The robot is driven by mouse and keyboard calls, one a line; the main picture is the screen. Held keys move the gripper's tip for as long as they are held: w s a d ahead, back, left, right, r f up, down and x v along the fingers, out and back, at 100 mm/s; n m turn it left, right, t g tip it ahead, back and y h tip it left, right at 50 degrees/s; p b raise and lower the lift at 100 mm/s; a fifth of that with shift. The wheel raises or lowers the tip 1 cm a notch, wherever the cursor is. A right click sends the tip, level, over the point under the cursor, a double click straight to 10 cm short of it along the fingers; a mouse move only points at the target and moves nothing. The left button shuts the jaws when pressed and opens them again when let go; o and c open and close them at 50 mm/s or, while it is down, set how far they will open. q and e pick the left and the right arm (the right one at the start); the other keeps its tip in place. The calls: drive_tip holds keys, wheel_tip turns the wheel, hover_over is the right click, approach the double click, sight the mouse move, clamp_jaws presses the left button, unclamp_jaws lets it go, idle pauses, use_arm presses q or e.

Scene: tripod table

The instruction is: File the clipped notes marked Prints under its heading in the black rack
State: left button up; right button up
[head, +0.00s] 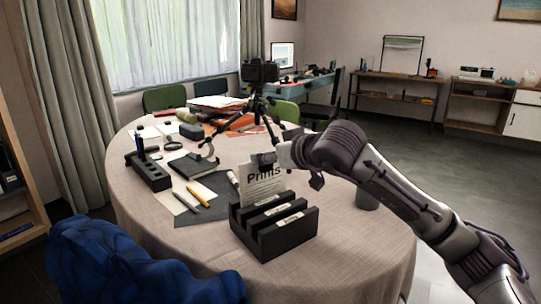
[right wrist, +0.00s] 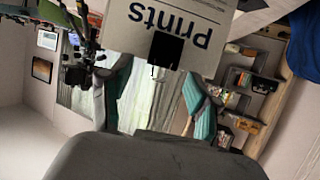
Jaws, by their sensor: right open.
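The clipped notes (head: 262,187) are a white sheet marked Prints, standing upright at the back of the black rack (head: 262,243). The rack hides their lower edge; I cannot tell whether they sit in a slot. The rack has labelled dividers, with labels too small to read. My right gripper (head: 284,163) is open by the top of the notes, beside their dark clip. In the right wrist view the notes (right wrist: 190,15) appear upside down with the black clip (right wrist: 166,49) close ahead. I cannot tell whether the gripper touches it. My left gripper is not in view.
The round table (head: 200,242) also bears a pen holder (head: 148,174), a yellow pen (head: 199,197), a dark notebook (head: 193,165), a camera tripod (head: 262,98) and a grey cup (head: 367,197). A blue covered shape (head: 120,265) stands at the front left. Cloth right of the rack is clear.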

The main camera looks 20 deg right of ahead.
drive_tip(key=v, duration=1.1)
drive_tip(key=shift+s+d+r, duration=0.15)
drive_tip(key=shift+s, duration=0.2)
